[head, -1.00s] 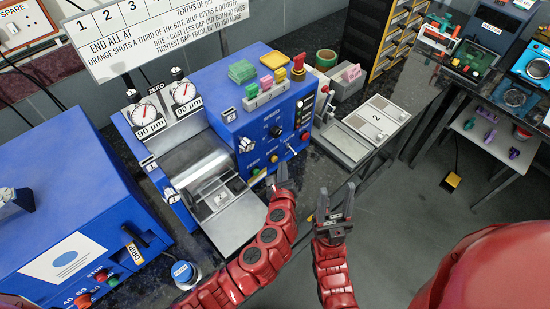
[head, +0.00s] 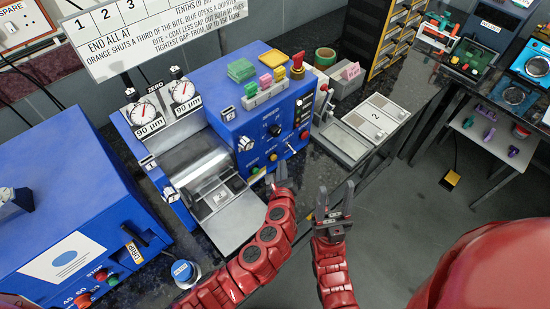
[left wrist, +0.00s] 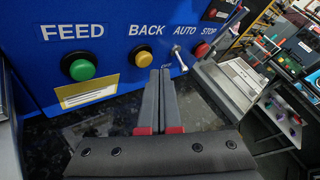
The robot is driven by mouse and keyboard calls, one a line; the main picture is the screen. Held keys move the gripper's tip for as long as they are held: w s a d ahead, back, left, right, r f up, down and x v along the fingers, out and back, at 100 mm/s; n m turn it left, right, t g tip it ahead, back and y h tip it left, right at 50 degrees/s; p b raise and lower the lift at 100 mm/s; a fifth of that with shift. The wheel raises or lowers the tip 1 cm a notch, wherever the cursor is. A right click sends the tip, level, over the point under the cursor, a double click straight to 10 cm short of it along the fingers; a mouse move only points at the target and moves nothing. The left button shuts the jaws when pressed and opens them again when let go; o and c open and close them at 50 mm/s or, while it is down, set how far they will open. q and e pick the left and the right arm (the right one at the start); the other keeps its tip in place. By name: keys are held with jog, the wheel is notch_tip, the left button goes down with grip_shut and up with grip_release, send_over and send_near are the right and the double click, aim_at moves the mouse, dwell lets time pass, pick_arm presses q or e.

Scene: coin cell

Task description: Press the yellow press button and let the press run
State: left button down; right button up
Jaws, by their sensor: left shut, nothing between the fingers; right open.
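The yellow button (left wrist: 141,57) sits under the word BACK on the blue machine's front; it also shows small in the head view (head: 272,157). My left gripper (left wrist: 160,73) is shut and empty, its fingertips just below and to the right of the yellow button in the left wrist view. I cannot tell whether they touch the panel. In the head view my left gripper (head: 277,172) is at the machine's lower front. My right gripper (head: 336,190) is open and empty, to the right of the left one. No press labelled as such can be made out.
A green button (left wrist: 80,67) under FEED lies left of the yellow one; a toggle lever (left wrist: 179,58) and a red button (left wrist: 201,49) lie to its right. A blue machine (head: 70,210) stands at the left. A yellow pedal (head: 454,181) lies on the floor at the right.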

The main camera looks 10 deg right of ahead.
pick_arm(q)
jog(key=shift+w, duration=0.1)
dwell(0.7)
jog(key=shift+w+a, duration=0.2)
jog(key=shift+w, duration=0.05)
